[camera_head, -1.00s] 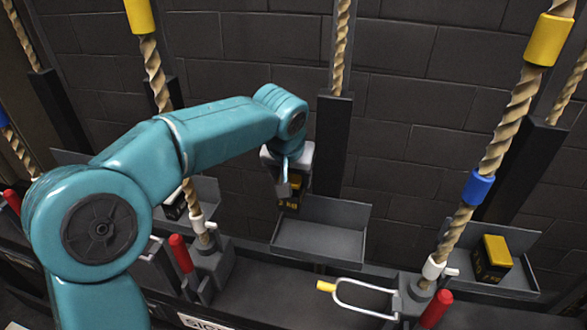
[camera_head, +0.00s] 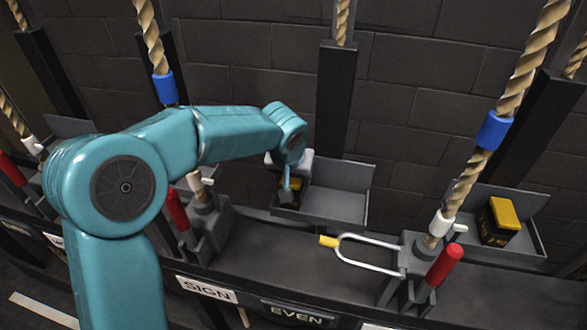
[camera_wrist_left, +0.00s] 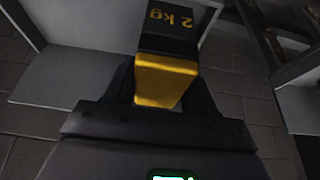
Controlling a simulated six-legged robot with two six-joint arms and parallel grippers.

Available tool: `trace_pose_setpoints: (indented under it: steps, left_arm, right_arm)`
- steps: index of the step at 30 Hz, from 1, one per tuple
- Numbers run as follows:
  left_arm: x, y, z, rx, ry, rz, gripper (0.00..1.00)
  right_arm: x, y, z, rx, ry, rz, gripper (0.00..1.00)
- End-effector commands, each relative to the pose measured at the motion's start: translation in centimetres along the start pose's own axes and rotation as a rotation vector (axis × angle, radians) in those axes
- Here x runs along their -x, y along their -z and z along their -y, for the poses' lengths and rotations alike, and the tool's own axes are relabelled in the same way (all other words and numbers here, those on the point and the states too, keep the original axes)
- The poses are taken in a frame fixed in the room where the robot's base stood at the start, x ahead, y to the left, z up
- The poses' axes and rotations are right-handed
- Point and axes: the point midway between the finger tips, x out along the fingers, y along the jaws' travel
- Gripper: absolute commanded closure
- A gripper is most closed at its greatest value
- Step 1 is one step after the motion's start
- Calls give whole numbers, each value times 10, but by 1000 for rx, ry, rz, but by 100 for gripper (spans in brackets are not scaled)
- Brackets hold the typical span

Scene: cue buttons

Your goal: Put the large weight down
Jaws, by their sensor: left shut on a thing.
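My left gripper (camera_head: 289,186) is shut on a black and yellow weight (camera_head: 285,200) at the left end of the middle grey tray (camera_head: 335,207). The gripper and arm hide much of the weight. In the left wrist view, the weight (camera_wrist_left: 166,80) sits between the fingers, yellow part nearest, with "2 kg" on its black part. I cannot tell whether it touches the tray floor. The rest of the tray looks empty. My right gripper is not in view.
Another black and yellow weight (camera_head: 499,222) stands in the right tray (camera_head: 520,252). A rope with a blue collar (camera_head: 493,130) rises at right.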

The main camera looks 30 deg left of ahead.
Motion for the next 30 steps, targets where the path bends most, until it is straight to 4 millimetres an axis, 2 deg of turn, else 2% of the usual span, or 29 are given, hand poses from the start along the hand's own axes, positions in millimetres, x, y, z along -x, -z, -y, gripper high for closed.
trace_pose_setpoints:
  steps: [10,11,12,13,23,26,30]
  left_arm:
    - [1,3,0,2,-3,-13,100]
    - [-1,0,0,1,-1,-2,35]
    - [-1,0,0,1,-1,-2,22]
    - [-1,0,0,1,-1,-2,19]
    - [4,2,0,1,-1,-3,19]
    - [18,2,0,0,-2,-5,19]
    - [51,3,0,1,-3,-6,19]
  right_arm:
    - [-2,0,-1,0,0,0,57]
    - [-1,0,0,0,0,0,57]
    - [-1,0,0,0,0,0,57]
    - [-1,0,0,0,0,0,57]
    - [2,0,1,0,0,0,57]
    - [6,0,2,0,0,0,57]
    - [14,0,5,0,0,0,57]
